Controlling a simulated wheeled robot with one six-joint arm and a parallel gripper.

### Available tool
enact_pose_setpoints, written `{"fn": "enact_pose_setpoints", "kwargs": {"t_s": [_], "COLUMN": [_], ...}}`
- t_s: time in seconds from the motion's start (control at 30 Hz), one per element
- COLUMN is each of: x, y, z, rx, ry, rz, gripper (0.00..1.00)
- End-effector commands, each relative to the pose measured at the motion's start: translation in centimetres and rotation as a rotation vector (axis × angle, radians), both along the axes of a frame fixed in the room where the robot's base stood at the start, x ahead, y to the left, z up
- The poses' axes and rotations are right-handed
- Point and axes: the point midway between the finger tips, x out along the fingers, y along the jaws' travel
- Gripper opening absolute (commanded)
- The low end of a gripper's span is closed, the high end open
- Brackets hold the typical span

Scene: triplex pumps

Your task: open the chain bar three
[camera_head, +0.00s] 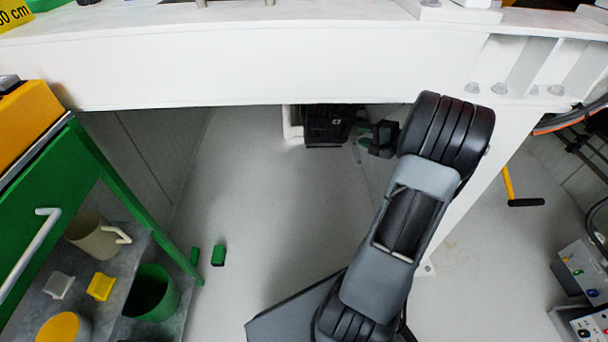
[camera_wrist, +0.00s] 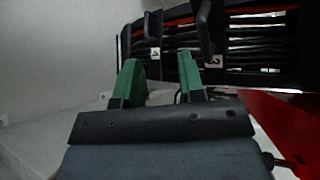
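In the wrist view, a black cable chain carries dark cables (camera_wrist: 255,45) and one orange-red line. Two dark bars stand out from it, a left bar (camera_wrist: 153,25) and a right bar (camera_wrist: 204,28). In the head view, a black ribbed unit (camera_head: 325,128), apparently the chain, sits under the white beam. My gripper (camera_head: 362,132) is just right of it, its fingertips small and dark.
A white beam (camera_head: 250,65) spans above, with a slanted white leg (camera_head: 505,150) right of my arm. A red part (camera_wrist: 285,125) is close at right in the wrist view. A green cart (camera_head: 50,195) holds cups at left. The floor between is mostly clear.

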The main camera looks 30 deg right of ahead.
Motion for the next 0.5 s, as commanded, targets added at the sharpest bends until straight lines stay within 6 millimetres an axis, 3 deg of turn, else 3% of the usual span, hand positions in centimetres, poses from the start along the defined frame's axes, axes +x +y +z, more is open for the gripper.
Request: {"fn": "enact_pose_setpoints", "kwargs": {"t_s": [0.3,0.5], "x": [-3.2,-5.3], "y": [4.1,7.5], "z": [-4.2,-5.4], "rx": [-0.018,-0.118], "ry": [0.335,0.538], "rz": [0.096,0.185], "gripper": [0.36,0.36]}}
